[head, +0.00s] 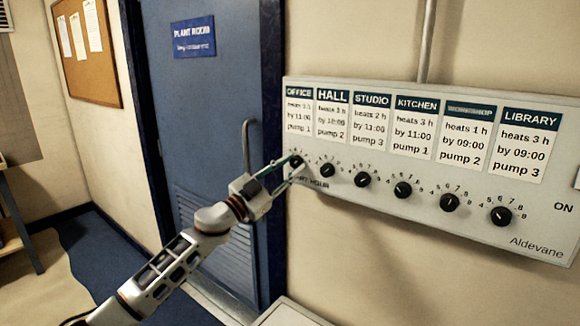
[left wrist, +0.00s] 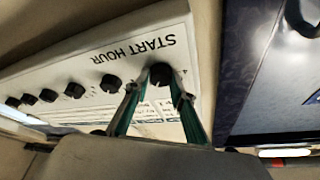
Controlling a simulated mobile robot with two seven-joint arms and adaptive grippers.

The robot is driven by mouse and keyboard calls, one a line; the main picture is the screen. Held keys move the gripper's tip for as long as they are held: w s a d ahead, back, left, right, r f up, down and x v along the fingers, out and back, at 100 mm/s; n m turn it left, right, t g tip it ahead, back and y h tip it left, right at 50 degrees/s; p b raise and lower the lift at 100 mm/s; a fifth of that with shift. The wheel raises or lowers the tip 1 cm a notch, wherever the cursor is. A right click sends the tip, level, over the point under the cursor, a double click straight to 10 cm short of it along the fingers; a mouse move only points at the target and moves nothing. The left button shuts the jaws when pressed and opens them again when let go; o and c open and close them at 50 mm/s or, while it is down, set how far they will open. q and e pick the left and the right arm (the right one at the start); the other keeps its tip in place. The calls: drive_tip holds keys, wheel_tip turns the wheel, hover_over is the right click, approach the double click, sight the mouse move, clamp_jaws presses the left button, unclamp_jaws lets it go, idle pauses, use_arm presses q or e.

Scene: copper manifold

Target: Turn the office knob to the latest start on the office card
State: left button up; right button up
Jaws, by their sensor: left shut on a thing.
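The office card (head: 299,112) is at the left end of the white panel in the head view. It reads "by 11:00" and "pump 1"; its top line looks like "heats 3 h" but is small. The black office knob (head: 296,161) sits below it, partly covered by my left gripper (head: 289,167). In the left wrist view the two green fingers of my left gripper (left wrist: 157,92) are either side of the office knob (left wrist: 160,74), shut on it. The direction of its pointer cannot be made out. My right gripper is out of view.
The panel (head: 400,225) carries several more cards and a row of knobs, the hall knob (head: 327,170) being closest to my left gripper. A blue plant room door (head: 205,100) with a handle (head: 247,145) stands left of the panel. A pipe (head: 427,40) rises above it.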

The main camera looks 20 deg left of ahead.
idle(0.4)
use_arm(q)
drive_tip(key=o, duration=1.1)
drive_tip(key=v, duration=1.2)
drive_tip(key=shift+a, duration=0.1)
